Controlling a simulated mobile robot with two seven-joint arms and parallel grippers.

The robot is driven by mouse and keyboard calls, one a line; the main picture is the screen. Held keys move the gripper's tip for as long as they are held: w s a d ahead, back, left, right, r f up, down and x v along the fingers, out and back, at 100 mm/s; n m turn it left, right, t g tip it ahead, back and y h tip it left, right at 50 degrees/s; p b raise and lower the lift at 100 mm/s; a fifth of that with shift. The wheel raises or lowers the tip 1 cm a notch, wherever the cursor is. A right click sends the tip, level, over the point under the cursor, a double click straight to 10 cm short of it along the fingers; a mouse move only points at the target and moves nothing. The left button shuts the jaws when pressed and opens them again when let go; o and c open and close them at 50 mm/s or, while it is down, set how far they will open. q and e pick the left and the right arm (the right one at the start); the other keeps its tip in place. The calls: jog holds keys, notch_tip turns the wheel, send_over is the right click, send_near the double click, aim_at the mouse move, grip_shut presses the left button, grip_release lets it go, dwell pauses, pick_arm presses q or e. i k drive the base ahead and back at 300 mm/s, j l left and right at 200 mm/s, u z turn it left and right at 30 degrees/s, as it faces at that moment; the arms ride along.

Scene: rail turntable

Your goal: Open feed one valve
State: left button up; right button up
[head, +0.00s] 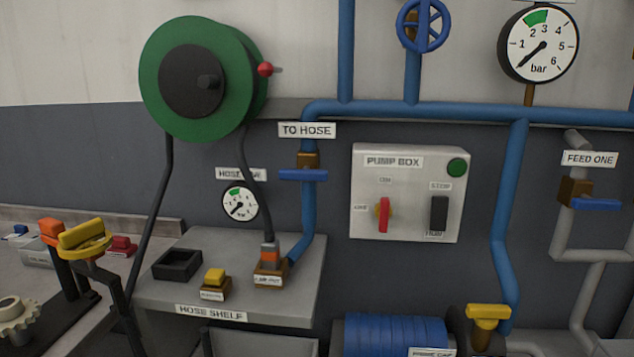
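The feed one valve (576,191) is a brass body on a grey pipe at the right of the head view. Its blue lever handle (597,204) points right, roughly level, across the upright run of the pipe. A white label reading FEED ONE (589,159) is just above it. Neither of my grippers is visible, and nothing is touching the handle.
A pump box (407,192) with a red switch is left of the valve. A blue pipe (510,190) runs between them. A hose shelf (250,300), a green reel (198,80) and a yellow-handled valve (488,312) are also near. The space before the handle looks clear.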

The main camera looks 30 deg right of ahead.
aim_at(584, 201)
jog(key=z, duration=2.35)
